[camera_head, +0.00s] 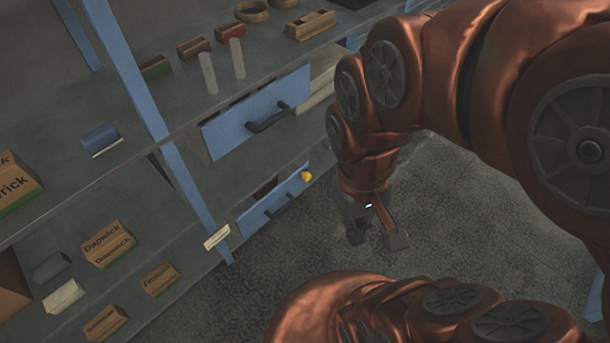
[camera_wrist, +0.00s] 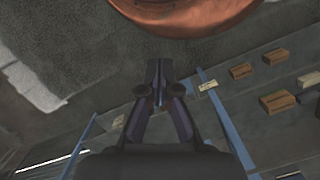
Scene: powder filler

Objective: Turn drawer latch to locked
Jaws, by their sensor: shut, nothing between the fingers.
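The yellow latch (camera_head: 306,176) is a small knob at the right end of the lower blue drawer front (camera_head: 262,212). Which way it is turned is too small to tell. That drawer has a dark handle (camera_head: 279,206). My gripper (camera_head: 357,236) points down over the carpet, to the right of and apart from the lower drawer. In the wrist view my gripper (camera_wrist: 158,64) has its two dark fingers together and empty. The latch cannot be made out in the wrist view; the fingers and gripper body cover the middle of that picture.
An upper blue drawer (camera_head: 230,130) with a dark handle sits above. A blue post (camera_head: 172,158) stands left of the drawers. Grey carpet (camera_head: 300,245) in front is clear.

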